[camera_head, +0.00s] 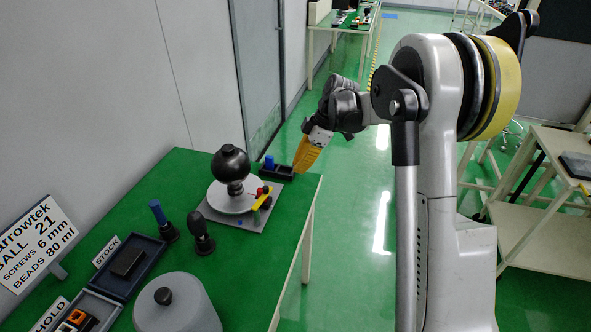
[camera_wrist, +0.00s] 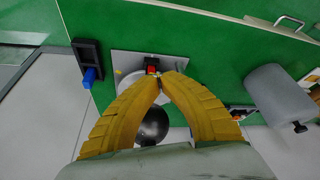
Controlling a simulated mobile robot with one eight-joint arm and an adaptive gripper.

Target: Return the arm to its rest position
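My gripper (camera_head: 299,168) is raised beside the right edge of the green table, its yellow fingers pointing down. In the wrist view my gripper (camera_wrist: 160,79) has its two fingertips together, with nothing clearly held between them. My arm reaches out to the left from its tall grey column. A black ball (camera_head: 230,164) stands on a round white disc (camera_head: 226,203) on a grey plate, left of the gripper and apart from it. The ball also shows in the wrist view (camera_wrist: 152,128), partly hidden behind the fingers.
Small red and yellow parts (camera_head: 262,197) lie by the disc. A black holder with a blue piece (camera_head: 276,171) sits at the table's far edge, close to the gripper. A grey canister (camera_head: 176,305), stock tray (camera_head: 128,265) and sign (camera_head: 38,243) are nearer. A side table (camera_head: 548,225) stands right.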

